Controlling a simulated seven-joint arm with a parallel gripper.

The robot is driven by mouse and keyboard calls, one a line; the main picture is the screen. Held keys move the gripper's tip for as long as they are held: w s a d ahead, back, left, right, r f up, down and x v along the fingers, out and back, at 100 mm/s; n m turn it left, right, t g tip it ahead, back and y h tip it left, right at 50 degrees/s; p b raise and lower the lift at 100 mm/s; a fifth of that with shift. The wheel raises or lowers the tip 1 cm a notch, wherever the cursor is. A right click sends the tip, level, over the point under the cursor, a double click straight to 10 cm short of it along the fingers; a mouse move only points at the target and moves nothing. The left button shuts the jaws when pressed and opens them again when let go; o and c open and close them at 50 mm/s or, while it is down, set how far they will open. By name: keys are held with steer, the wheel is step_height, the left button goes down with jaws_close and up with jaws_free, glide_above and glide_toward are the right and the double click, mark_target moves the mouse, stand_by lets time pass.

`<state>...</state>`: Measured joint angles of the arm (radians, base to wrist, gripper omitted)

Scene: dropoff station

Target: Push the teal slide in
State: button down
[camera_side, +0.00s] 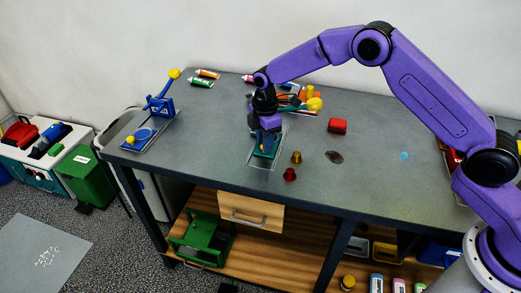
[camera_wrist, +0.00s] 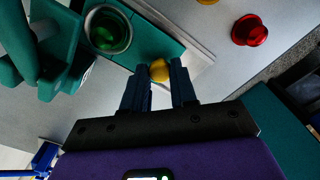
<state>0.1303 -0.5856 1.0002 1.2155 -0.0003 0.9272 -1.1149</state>
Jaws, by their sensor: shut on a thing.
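The teal slide (camera_wrist: 150,38) is a flat teal plate on a pale base plate (camera_wrist: 196,45) in the wrist view, beside a round dark cup with green inside (camera_wrist: 108,30). A yellow knob (camera_wrist: 159,70) sits at the slide's near end. My gripper (camera_wrist: 160,76) has its two dark fingers on either side of the knob and is shut on it. In the side view my gripper (camera_side: 266,143) points down over the teal station (camera_side: 262,154), hiding most of the slide and the knob.
A red knob-shaped piece (camera_side: 290,175) and a brownish one (camera_side: 296,157) stand just right of the station. A blue station (camera_side: 160,105) with a yellow-tipped lever stands at the left. The table's front edge is close.

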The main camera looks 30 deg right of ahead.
steer(key=shift+w+d, duration=1.35)
steer(key=c, duration=0.9)
jaws_free()
steer(key=shift+r, duration=0.45)
step_height(320, 180, up, 17)
steer(key=shift+f, duration=0.2)
